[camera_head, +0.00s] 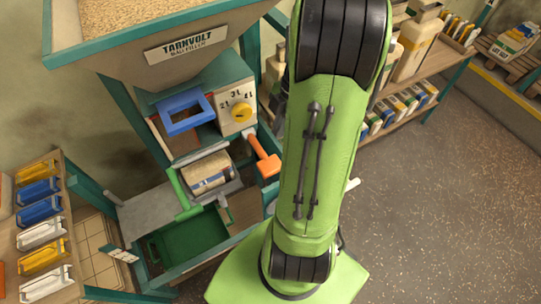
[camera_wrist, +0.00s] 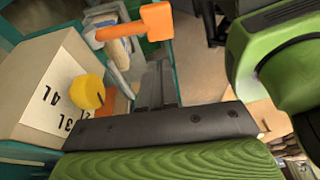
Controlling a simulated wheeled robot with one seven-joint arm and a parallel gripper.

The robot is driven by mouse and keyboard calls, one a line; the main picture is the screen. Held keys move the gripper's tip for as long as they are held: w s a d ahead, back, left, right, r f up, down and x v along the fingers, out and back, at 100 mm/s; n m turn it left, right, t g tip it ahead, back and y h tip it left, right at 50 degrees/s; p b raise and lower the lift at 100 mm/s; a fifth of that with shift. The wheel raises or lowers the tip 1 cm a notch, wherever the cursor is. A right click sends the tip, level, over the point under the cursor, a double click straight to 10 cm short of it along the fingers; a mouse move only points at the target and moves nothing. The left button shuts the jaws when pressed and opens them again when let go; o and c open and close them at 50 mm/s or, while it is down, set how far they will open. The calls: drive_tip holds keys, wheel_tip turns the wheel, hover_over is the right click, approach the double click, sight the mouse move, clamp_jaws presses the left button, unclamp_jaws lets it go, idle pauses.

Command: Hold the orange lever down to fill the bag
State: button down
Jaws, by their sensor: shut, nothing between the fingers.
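The orange lever (camera_head: 264,156) sticks out from the side of the filling machine, below the dial box, with a blocky grip at its end. In the wrist view the orange lever (camera_wrist: 128,29) is at the top, beyond the fingertips. My gripper (camera_wrist: 157,66) is shut and empty, its dark fingers apart from the lever in the picture. In the head view my arm hides the gripper. A bag-like tan and white item (camera_head: 207,173) sits in the machine below the blue frame (camera_head: 186,112). How full it is cannot be told.
A yellow knob (camera_head: 240,113) sits on the dial box marked 2L, 3L, 4L; the knob also shows in the wrist view (camera_wrist: 88,91). A green bin (camera_head: 188,240) is under the machine. A rack of colored scoop-like items (camera_head: 42,233) stands left. Floor at right is clear.

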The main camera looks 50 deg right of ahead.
sight(268, 165)
drive_tip(key=x, duration=0.4)
drive_tip(key=b+x, duration=0.1)
drive_tip(key=x, duration=0.3)
drive_tip(key=d+b+x, duration=0.1)
drive_tip(key=x, duration=0.3)
drive_tip(key=shift+s+a+f, duration=0.1)
drive_tip(key=shift+s+f, duration=0.1)
drive_tip(key=shift+f, duration=0.25)
drive_tip(key=shift+w, duration=0.1)
